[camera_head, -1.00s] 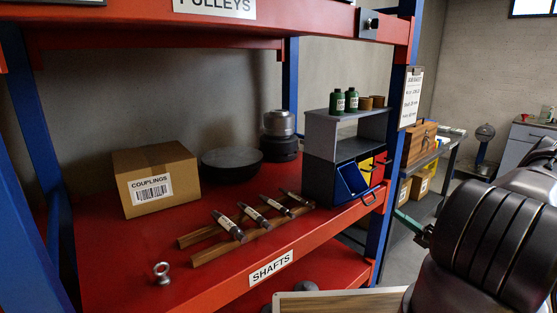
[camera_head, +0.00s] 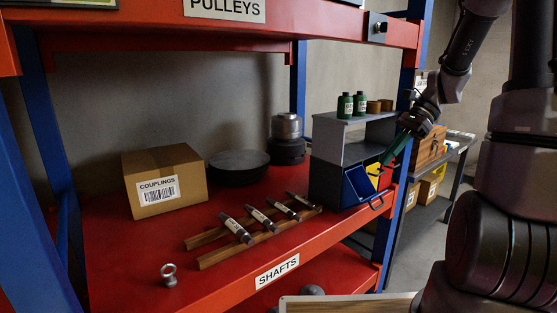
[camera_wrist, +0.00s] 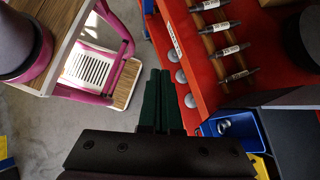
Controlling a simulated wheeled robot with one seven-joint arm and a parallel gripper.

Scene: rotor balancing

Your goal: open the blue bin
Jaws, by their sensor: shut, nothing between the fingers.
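The blue bin (camera_head: 357,186) sits in the lower part of a grey and dark organiser at the right end of the red shelf. In the wrist view the blue bin (camera_wrist: 251,123) shows from above, with a grey rounded part inside. My gripper (camera_head: 386,162) has green fingers pointing down and left, just above and right of the blue bin in the picture. The fingers (camera_wrist: 160,73) are together in the wrist view and hold nothing. They look apart from the bin, though the exact gap is hard to tell.
A yellow bin (camera_head: 376,171) is beside the blue one. Green bottles (camera_head: 345,105) stand on the organiser. Shafts (camera_head: 237,230) lie on wooden rails to its left, with a couplings box (camera_head: 163,181) behind. A blue upright stands close by my gripper.

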